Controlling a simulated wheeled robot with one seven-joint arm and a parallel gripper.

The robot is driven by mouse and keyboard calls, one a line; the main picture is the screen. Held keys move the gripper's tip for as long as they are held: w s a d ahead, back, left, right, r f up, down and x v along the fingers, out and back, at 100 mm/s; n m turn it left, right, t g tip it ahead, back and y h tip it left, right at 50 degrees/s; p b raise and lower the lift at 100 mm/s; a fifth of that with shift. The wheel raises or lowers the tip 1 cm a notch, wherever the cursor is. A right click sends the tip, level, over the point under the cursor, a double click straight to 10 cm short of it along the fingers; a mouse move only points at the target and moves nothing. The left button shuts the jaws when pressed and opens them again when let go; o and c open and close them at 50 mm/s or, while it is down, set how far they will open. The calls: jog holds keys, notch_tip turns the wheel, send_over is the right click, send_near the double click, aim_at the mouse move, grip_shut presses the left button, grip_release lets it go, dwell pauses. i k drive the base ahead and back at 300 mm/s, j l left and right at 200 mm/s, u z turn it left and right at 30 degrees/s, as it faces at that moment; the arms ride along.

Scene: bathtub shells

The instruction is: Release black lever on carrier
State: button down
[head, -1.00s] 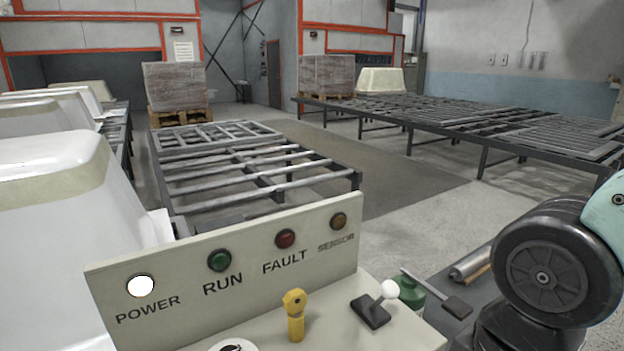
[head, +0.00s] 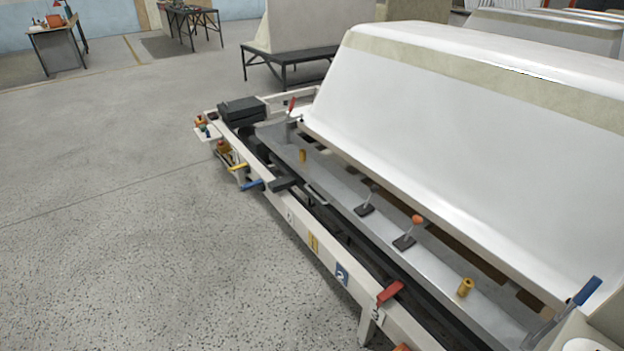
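The carrier is a long pale frame (head: 325,262) with a grey deck (head: 335,196), under a big white tub shell (head: 450,130). A black lever handle (head: 285,184) sticks out over its near rail, right of a blue handle (head: 252,185). A second dark-topped lever (head: 366,200) on a black base stands on the deck, beside an orange-knobbed lever (head: 407,233). I cannot tell which of the two dark ones the task means, nor whether either is locked. My gripper is not in view.
A yellow handle (head: 238,167), a red handle (head: 390,291) and a blue-gripped lever (head: 585,293) are also on the carrier. Yellow pegs (head: 465,287) stand on the deck. Open floor (head: 130,230) lies left of the carrier. A workbench (head: 62,44) stands far off.

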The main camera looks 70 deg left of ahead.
aim_at(374, 188)
jog(key=u, duration=1.85)
jog(key=i+j, duration=0.35)
jog(key=i+j+z, duration=0.1)
jog(key=i+j, duration=0.25)
jog(key=i, duration=0.25)
jog(key=i+l, duration=0.1)
jog(key=i, duration=0.25)
jog(key=z, duration=0.05)
